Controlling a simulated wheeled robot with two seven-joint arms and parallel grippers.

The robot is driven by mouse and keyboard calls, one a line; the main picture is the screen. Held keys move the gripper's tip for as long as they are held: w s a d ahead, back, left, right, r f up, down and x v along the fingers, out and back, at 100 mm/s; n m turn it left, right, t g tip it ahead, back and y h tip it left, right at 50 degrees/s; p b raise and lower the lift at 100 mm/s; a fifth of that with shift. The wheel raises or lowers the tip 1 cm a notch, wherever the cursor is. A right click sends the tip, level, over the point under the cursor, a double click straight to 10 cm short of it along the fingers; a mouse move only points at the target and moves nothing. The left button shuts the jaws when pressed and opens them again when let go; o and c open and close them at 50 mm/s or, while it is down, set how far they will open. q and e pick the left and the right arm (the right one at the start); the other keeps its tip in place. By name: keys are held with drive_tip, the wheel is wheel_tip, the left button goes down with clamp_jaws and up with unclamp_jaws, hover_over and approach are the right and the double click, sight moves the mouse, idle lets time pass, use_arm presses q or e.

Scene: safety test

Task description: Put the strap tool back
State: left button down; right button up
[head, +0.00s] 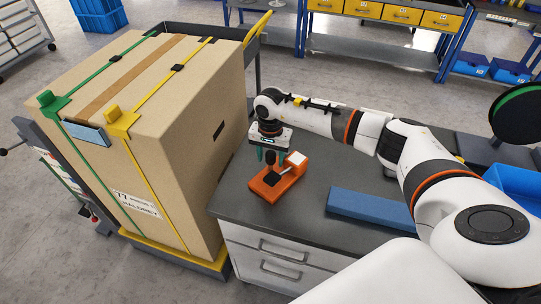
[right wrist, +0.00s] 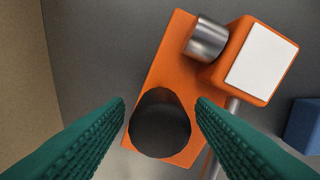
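The strap tool (head: 271,187) is an orange device with a white-faced block and a dark upright handle. It rests on the dark top of the workbench (head: 240,203). My right gripper (head: 270,157) is directly above it, pointing down. In the right wrist view the strap tool (right wrist: 168,70) shows its orange plate, a metal cylinder and a round black handle end. The green fingers of my right gripper (right wrist: 160,102) stand apart on either side of that handle, with a small gap visible. My left gripper is not in view.
A large strapped cardboard box (head: 165,150) stands on a cart left of the workbench. A blue block (head: 368,208) lies on the bench right of the tool, under my right arm. A blue bin (head: 515,185) is at the right edge. Shelves with yellow drawers (head: 383,12) stand behind.

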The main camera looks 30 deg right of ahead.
drive_tip(key=shift+r, duration=0.25)
drive_tip(key=shift+w+r, duration=0.1)
drive_tip(key=shift+r, duration=0.2)
wheel_tip(320, 180, up, 11)
drive_tip(key=b, duration=0.3)
drive_tip(key=shift+r, duration=0.1)
